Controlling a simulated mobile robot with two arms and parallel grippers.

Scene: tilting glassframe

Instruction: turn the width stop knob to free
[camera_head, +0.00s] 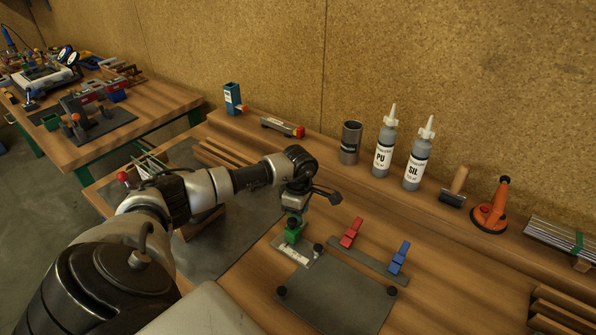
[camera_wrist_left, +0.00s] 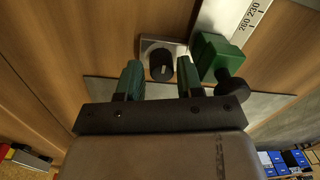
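A green stop block (camera_head: 292,235) sits on a pale metal scale (camera_head: 296,252) at the near left of the bench. In the left wrist view the green block (camera_wrist_left: 213,56) shows a black knob (camera_wrist_left: 230,87) at its side, just right of my fingers. My left gripper (camera_wrist_left: 160,76) is open, with its two green fingers apart. Another black round knob (camera_wrist_left: 161,65) on a small metal plate shows between the fingertips; I cannot tell whether they touch it. In the head view my left gripper (camera_head: 294,208) hangs just above the green block. My right gripper is not in view.
A dark plate (camera_head: 335,295) with black corner knobs lies in front. A red clamp (camera_head: 351,232) and a blue clamp (camera_head: 398,258) stand on a strip behind it. Bottles (camera_head: 385,150), a steel cup (camera_head: 350,143) and an orange suction cup (camera_head: 491,208) stand along the back.

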